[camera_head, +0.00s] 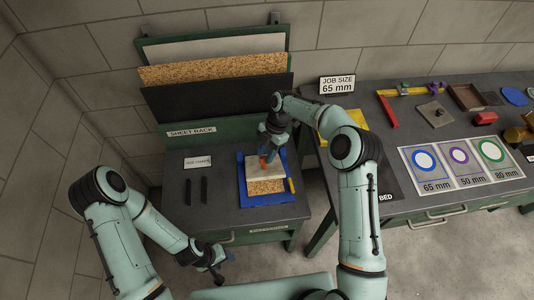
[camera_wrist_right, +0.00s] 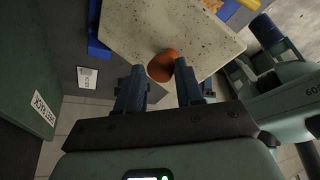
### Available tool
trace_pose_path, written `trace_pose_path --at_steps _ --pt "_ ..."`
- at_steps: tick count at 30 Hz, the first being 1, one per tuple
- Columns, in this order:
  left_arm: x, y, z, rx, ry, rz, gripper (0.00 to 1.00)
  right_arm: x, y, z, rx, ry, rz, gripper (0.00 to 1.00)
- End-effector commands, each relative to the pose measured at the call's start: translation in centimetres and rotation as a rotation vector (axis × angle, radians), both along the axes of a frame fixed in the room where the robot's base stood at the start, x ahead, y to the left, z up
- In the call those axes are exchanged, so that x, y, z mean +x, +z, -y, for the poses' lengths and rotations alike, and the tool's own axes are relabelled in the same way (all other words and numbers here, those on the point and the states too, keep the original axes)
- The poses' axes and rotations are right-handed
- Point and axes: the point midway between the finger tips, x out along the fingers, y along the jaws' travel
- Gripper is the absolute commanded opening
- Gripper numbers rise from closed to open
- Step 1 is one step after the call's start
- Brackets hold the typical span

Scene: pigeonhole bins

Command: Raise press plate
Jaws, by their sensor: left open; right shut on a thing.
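The press plate, a pale speckled slab (camera_head: 277,172), is over a brown chipboard piece (camera_head: 266,187) on the blue mat (camera_head: 250,201) on the left bench. I cannot tell whether plate and board touch. In the right wrist view the slab (camera_wrist_right: 190,27) fills the top, with a round orange-brown knob (camera_wrist_right: 162,66) on it. My right gripper (camera_head: 266,156) is shut on the knob; its fingers also show in the wrist view (camera_wrist_right: 160,82), one on each side. My left gripper (camera_head: 219,264) is open and empty, low in front of the left bench.
A sheet rack (camera_head: 213,131) with upright boards stands behind the left bench. Two black bars (camera_head: 188,192) lie left of the mat, and a yellow item (camera_head: 292,185) at its right edge. The right bench holds size cards (camera_head: 430,187), a yellow sheet and several small parts.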

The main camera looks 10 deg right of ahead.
Motion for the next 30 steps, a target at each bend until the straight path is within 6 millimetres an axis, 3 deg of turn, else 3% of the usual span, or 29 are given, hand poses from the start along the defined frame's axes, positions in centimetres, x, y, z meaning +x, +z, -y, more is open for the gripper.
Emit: trace_pose_path --at_steps 1,10,11,12,13,30 --pt "-0.04 -0.02 0.00 0.000 0.000 -0.001 0.51 0.86 -0.49 -0.30 0.006 -0.008 0.037 0.00" --pt "-0.14 -0.11 0.00 0.000 0.000 -0.002 0.51 0.76 -0.63 -0.31 0.006 -0.009 0.035 0.00" --pt "-0.14 -0.11 0.00 0.000 0.000 -0.002 0.51 0.76 -0.64 -0.32 0.006 -0.009 0.035 0.40" --pt "-0.15 -0.10 0.00 0.000 0.000 -0.002 0.51 0.77 -0.65 -0.33 0.006 -0.009 0.035 0.53" --pt "-0.15 -0.10 0.00 0.000 0.000 -0.002 0.51 0.76 -0.65 -0.32 0.006 -0.009 0.035 0.58" --pt "-0.07 -0.05 0.00 0.000 0.000 -0.001 0.51 0.82 -0.34 -0.39 0.009 -0.012 0.036 0.58"
